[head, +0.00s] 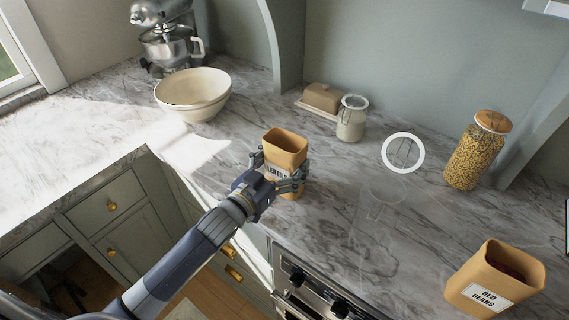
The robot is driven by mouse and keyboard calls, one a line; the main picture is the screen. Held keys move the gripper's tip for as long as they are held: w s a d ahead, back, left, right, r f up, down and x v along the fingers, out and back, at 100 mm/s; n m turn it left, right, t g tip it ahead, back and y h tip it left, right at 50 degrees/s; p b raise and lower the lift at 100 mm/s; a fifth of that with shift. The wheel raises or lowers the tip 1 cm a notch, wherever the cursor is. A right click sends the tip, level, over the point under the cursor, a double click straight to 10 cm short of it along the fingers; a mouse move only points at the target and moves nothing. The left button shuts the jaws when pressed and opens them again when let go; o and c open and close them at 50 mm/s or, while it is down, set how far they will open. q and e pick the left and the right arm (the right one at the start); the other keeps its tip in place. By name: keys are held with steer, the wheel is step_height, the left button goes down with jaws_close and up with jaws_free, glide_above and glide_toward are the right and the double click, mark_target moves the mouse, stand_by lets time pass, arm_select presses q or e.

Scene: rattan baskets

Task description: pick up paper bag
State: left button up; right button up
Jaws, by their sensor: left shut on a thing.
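A tan open-topped paper bag (286,144) with a white label reading something like "LENTILS" stands upright near the front edge of the marble counter, in the middle of the head view. My left gripper (279,178) is shut on it, with a finger on each side of the bag. The gripper covers part of the label and the lower front. I cannot tell whether the bag's base touches the counter. A second tan paper bag (497,278) labelled "RED BEANS" stands at the lower right, apart from the gripper. My right gripper is not in view.
A cream bowl (193,91) and a stand mixer (165,35) stand at the back left. A butter dish (322,98), a white-lidded jar (352,119), a clear container with a white rim (404,153) and a wooden-lidded jar (478,150) line the back. The left counter (75,140) is clear.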

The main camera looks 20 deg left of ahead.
mark_target(277, 157)
arm_select(q)
steer(key=shift+r, duration=0.65)
step_height(277, 157, up, 2)
steer(key=shift+r+b, duration=0.2)
steer(key=shift+b, duration=0.3)
steer(key=d+r+b+v, duration=0.1)
steer(key=d+b+v, duration=0.1)
steer(key=v, duration=1.3)
steer(key=shift+s+r+b, duration=0.2)
steer(key=shift+s+b, duration=0.45)
steer(key=shift+s, duration=0.05)
